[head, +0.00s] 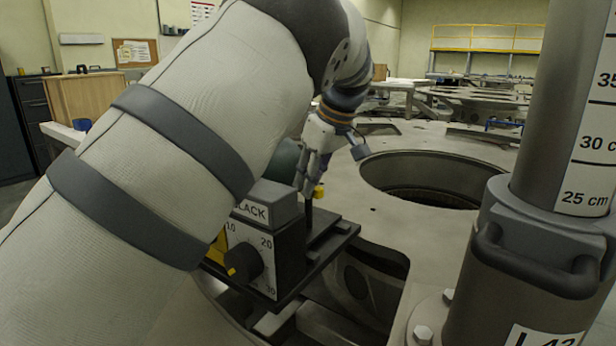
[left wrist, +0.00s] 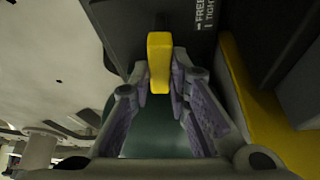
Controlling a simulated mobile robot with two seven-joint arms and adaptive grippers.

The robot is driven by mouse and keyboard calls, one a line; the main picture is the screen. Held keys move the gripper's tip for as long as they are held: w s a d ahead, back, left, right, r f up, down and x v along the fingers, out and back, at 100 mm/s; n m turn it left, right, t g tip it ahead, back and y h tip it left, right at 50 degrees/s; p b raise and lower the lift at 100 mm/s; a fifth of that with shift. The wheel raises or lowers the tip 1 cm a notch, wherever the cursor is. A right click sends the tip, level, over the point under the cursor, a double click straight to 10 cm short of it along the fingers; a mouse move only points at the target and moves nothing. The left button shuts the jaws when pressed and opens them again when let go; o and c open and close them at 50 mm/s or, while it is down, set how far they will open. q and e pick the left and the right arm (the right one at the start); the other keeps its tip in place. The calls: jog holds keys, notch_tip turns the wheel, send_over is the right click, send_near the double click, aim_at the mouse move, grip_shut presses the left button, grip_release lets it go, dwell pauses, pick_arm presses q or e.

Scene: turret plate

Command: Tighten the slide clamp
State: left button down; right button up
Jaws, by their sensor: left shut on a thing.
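The slide clamp's yellow handle (head: 319,191) stands on a dark stem beside the grey block marked "LACK" (head: 267,204). In the left wrist view the yellow handle (left wrist: 159,62) sits between my fingertips, near a dark face with a partly visible "FREE / TIGH" label (left wrist: 205,12). My left gripper (head: 314,186) comes down from above and is shut on the handle; its purple finger pads (left wrist: 160,85) flank it. The clamp's lower parts are partly hidden by the gripper and block. My right gripper is not in view.
A dial box (head: 252,257) with a black knob sits on a dark slide on the pale turret plate (head: 400,232). A round opening (head: 430,178) lies behind, and a dark cutout in front. A thick graduated column (head: 555,150) stands close on the right.

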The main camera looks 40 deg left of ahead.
pick_arm(q)
jog(key=shift+s+r+m+t+p, duration=0.15)
jog(key=shift+r+m+t+p, duration=0.2)
jog(key=shift+m, duration=0.55)
jog(key=shift+f+m+t, duration=0.1)
jog(key=shift+m+t, duration=0.15)
jog(key=shift+m, duration=0.25)
jog(key=shift+f+m+t+h, duration=0.15)
jog(key=shift+m+t+h, duration=0.15)
jog(key=shift+m, duration=0.6)
jog(key=m, duration=0.2)
jog(key=m+t+h, duration=0.1)
jog(key=m, duration=0.2)
jog(key=shift+a+f+t, duration=0.1)
jog(key=shift+f+t, duration=0.05)
jog(key=shift+t, duration=0.15)
jog(key=m+h, duration=0.1)
jog(key=m, duration=0.2)
jog(key=m+t+h, duration=0.1)
jog(key=m, duration=0.2)
jog(key=shift+s+a+m, duration=0.1)
jog(key=shift+a+m, duration=0.05)
jog(key=shift+m, duration=0.25)
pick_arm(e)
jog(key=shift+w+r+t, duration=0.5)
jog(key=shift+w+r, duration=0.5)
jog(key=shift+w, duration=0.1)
pick_arm(q)
jog(key=shift+h, duration=0.3)
